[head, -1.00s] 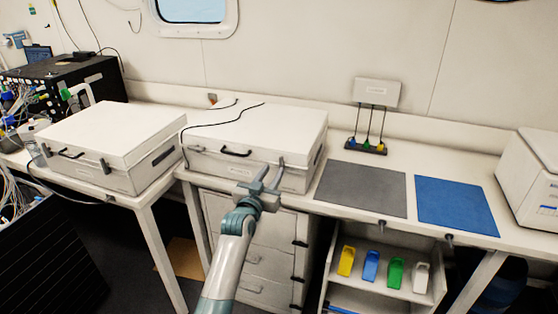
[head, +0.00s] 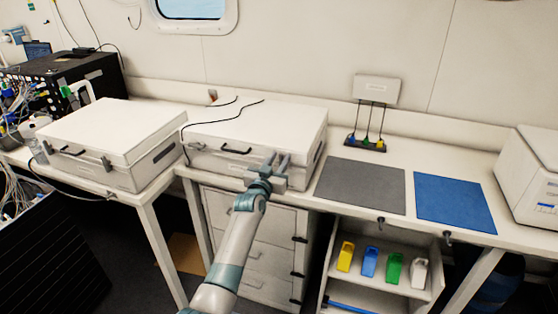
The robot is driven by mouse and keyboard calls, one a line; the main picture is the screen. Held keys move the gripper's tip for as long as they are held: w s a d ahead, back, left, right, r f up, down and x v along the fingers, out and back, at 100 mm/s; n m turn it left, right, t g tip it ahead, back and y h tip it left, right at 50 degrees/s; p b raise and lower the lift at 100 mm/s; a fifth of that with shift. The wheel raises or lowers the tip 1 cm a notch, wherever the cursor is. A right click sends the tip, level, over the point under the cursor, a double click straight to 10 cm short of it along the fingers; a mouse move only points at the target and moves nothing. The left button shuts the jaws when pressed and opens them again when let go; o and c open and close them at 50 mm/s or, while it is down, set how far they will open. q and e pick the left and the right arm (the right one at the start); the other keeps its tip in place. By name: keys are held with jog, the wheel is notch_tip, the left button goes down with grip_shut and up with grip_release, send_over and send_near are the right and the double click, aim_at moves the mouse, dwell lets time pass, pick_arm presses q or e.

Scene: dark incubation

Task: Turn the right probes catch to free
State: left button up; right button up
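Two closed white cases stand on the bench, the middle case (head: 255,125) and the left case (head: 95,130). Their labels are too small to read, so I cannot tell which is the probes case. The middle case has a dark handle (head: 236,149) and a left catch (head: 197,146) on its front. My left gripper (head: 276,158) is at the right end of that front, fingers forward with a gap between them. It covers the right catch there, and I cannot tell whether it touches it or how the catch is turned. My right gripper is not in view.
A grey mat (head: 362,187) and a blue mat (head: 455,203) lie to the right, with a white device (head: 530,175) beyond. Below is a shelf with several coloured scoops (head: 369,262). A thin black cable (head: 215,120) lies over the middle case's lid.

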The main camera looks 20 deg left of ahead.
pick_arm(q)
grip_shut()
jog(key=shift+a+n, duration=0.1)
jog(key=shift+n, duration=0.3)
jog(key=n, duration=0.2)
jog(key=a+n, duration=0.1)
jog(key=n, duration=0.1)
jog(key=shift+f+b, duration=0.15)
jog(key=shift+b, duration=0.15)
jog(key=shift+a+f+n+b, duration=0.15)
jog(key=shift+a+f+n, duration=0.2)
jog(key=shift+n, duration=1.85)
jog(key=shift+a+f+n+b, duration=0.15)
jog(key=shift+f+n, duration=0.25)
jog(key=shift+n, duration=1.8)
jog(key=shift+a+f+n+b, duration=0.15)
jog(key=shift+a+f+n, duration=0.2)
jog(key=shift+n, duration=1.85)
jog(key=shift+d+f, duration=0.1)
